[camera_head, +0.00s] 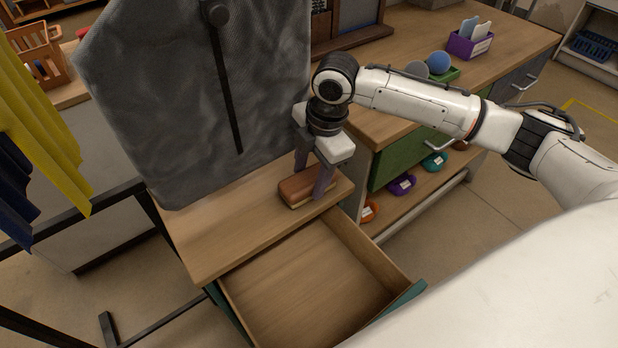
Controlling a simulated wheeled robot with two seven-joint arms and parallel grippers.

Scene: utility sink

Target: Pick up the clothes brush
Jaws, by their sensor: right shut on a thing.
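The clothes brush (297,191) is a brown block with a paler lower layer. It lies on the wooden top (215,235) of a small cabinet, near its right end. My right gripper (312,188) comes down from above with its two grey fingers on either side of the brush, shut on it. The brush appears to be still on or very close to the wooden top; I cannot tell whether there is a gap. My left gripper is not in view.
An open, empty drawer (300,285) juts out below the wooden top. A grey garment (200,90) hangs just behind and left of the brush. A wooden counter (400,110) with a green tray and a purple box (468,45) stands at the right. Yellow cloth (40,130) hangs at the left.

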